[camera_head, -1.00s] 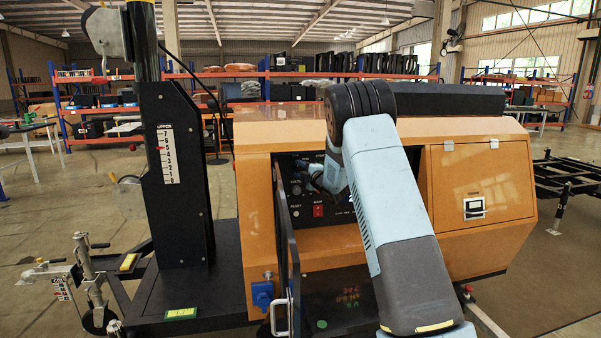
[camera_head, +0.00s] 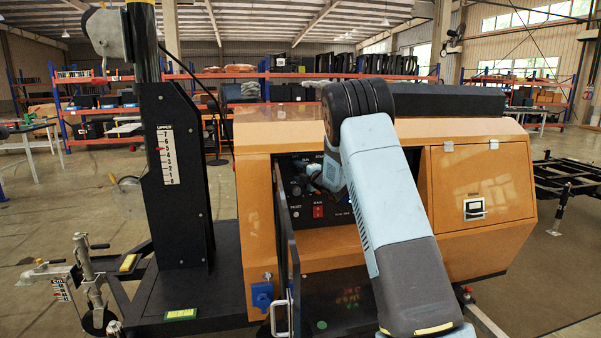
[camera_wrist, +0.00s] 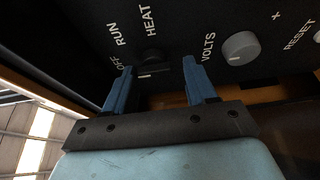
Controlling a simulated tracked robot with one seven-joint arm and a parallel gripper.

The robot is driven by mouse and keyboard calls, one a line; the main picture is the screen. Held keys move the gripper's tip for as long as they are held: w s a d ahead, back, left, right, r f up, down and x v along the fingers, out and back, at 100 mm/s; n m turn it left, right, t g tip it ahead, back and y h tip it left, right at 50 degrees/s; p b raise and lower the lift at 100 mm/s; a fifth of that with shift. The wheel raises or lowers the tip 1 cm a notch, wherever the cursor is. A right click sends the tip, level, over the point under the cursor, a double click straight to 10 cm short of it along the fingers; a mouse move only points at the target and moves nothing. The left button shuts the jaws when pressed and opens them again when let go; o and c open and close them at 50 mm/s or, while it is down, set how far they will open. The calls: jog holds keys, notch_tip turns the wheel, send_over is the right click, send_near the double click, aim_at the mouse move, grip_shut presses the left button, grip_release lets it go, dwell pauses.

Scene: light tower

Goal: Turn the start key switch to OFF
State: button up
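The start key switch (camera_wrist: 151,62) is a dark, round part on the black control panel (camera_wrist: 195,18), beside the white labels OFF, RUN and HEAT. It is hard to make out, and a thin pale edge shows just below it. My gripper (camera_wrist: 157,66) is at the switch, its two blue fingers apart on either side of it in the wrist view. I cannot tell whether either finger touches it. In the head view my gripper (camera_head: 316,176) is in front of the panel (camera_head: 335,212) and my arm hides the switch.
A grey VOLTS knob (camera_wrist: 240,48) sits right of my fingers, with the RESET label beyond. A red MAIN switch (camera_head: 318,211) is lower on the panel. The open black door (camera_head: 285,245) stands left of the panel opening. The orange housing (camera_head: 483,190) surrounds it.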

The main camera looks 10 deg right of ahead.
jog(key=shift+o, duration=1.2)
jog(key=shift+r, duration=0.15)
jog(key=shift+d, duration=0.1)
jog(key=v, duration=1.3)
jog(key=shift+s, duration=0.35)
